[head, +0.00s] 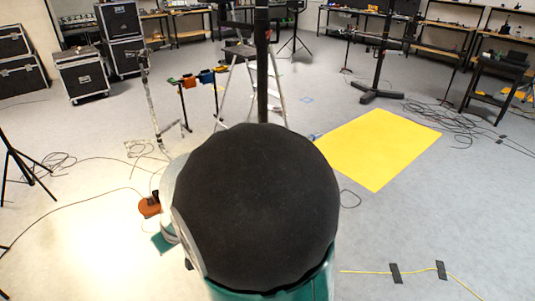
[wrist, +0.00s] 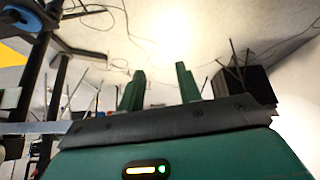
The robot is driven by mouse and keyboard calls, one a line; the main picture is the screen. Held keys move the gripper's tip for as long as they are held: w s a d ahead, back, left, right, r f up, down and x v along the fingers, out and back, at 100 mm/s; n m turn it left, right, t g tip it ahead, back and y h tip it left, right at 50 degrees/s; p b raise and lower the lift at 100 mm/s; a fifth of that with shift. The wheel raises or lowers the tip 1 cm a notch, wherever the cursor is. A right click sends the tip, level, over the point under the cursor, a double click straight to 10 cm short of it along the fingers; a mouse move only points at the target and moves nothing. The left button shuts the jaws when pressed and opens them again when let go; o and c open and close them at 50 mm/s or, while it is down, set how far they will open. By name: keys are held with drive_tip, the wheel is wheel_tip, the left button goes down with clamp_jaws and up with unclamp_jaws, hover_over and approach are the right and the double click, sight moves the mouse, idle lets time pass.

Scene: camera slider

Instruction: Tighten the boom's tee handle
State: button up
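My gripper (wrist: 160,69) shows in the wrist view with its two green fingers apart and nothing between them, so it is open. Bright floor lies behind the fingers. I cannot make out the boom's tee handle in either view. A thick dark upright post (wrist: 39,85) stands left of the fingers in the wrist view, apart from them; I cannot tell whether it belongs to the boom. In the head view a large black and teal part of my own body fills the lower middle and hides what is behind it, and my gripper does not show.
A black stand (head: 378,97) stands behind a yellow floor mat (head: 380,150). A stepladder (head: 238,50) and a slim stand with coloured clamps (head: 190,80) are at centre left. Wheeled cases (head: 80,76) stand at the left. Cables (head: 440,118) lie on the floor.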

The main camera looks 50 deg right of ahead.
drive_tip(key=s+d+f+g+h, duration=0.15)
drive_tip(key=d+h, duration=0.25)
drive_tip(key=d, duration=0.5)
drive_tip(key=d+f+h, duration=0.3)
drive_tip(key=d+h, duration=0.1)
drive_tip(key=d, duration=0.4)
drive_tip(key=s+d+r+n+g+h, duration=0.2)
drive_tip(key=s+d+r+n+h, duration=0.1)
drive_tip(key=d+r+h, duration=0.8)
drive_tip(key=d, duration=0.3)
drive_tip(key=w+d+r+y, duration=0.1)
drive_tip(key=d, duration=0.3)
drive_tip(key=w+d+y, duration=0.1)
drive_tip(key=d, duration=0.3)
drive_tip(key=shift+r+t, duration=0.25)
drive_tip(key=shift+r, duration=0.05)
clamp_jaws()
